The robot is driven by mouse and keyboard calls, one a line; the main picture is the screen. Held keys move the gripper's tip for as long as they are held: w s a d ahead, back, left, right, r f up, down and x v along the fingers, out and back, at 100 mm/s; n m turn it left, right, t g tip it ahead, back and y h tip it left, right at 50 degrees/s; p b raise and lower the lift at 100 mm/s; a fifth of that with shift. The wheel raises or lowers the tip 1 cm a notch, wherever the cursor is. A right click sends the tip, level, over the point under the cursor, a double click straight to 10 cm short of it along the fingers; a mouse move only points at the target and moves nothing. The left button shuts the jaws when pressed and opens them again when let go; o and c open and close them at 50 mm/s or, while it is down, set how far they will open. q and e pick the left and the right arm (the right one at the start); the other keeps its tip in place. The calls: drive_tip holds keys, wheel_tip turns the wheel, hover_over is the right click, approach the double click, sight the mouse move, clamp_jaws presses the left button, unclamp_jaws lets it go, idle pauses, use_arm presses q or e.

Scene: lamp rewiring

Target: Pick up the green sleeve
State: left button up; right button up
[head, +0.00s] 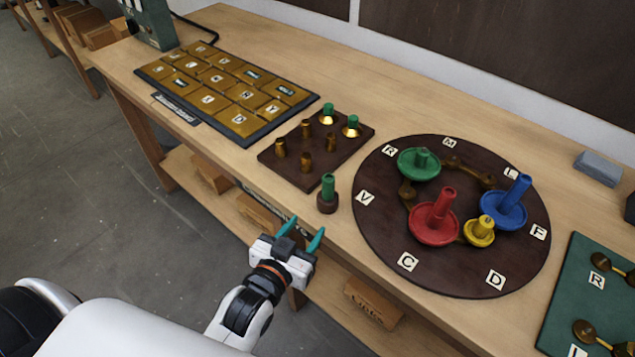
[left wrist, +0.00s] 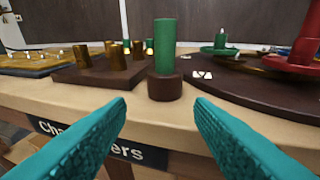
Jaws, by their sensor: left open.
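The green sleeve (head: 328,186) stands upright on a small round dark brown base (head: 327,204) near the table's front edge. In the left wrist view the green sleeve (left wrist: 165,46) is straight ahead, centred beyond the fingers, on its brown base (left wrist: 165,88). My left gripper (head: 302,233) is open and empty, with teal fingers, just in front of the table edge and short of the sleeve. In the left wrist view its fingers (left wrist: 160,115) are spread to either side of the sleeve's line, not touching it. My right gripper is not in view.
A dark peg board (head: 291,172) with brass pegs and two green-topped brass pieces stands behind the sleeve to the left. A round lettered board (head: 378,253) with coloured pieces is close on the right. A tray of brass tiles (head: 160,77) lies farther left.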

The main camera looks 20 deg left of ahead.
sight(331, 176)
use_arm(q)
drive_tip(key=w+r+t, duration=0.1)
drive_tip(key=w+r, duration=0.1)
drive_tip(key=w+r+p, duration=0.1)
drive_tip(key=w, duration=0.1)
drive_tip(key=w+r+t, duration=0.1)
drive_tip(key=w+r, duration=0.1)
drive_tip(key=shift+w+d+r+t, duration=0.1)
drive_tip(key=shift+d+r+t, duration=0.2)
drive_tip(key=shift+w+p, duration=0.3)
drive_tip(key=shift+w, duration=0.2)
drive_tip(key=w, duration=0.2)
drive_tip(key=w+d+p, duration=0.1)
drive_tip(key=w, duration=0.1)
drive_tip(key=shift+w, duration=0.2)
drive_tip(key=shift+w+f, duration=0.15)
drive_tip(key=shift+w, duration=0.1)
drive_tip(key=shift+s, duration=0.1)
drive_tip(key=c, duration=1)
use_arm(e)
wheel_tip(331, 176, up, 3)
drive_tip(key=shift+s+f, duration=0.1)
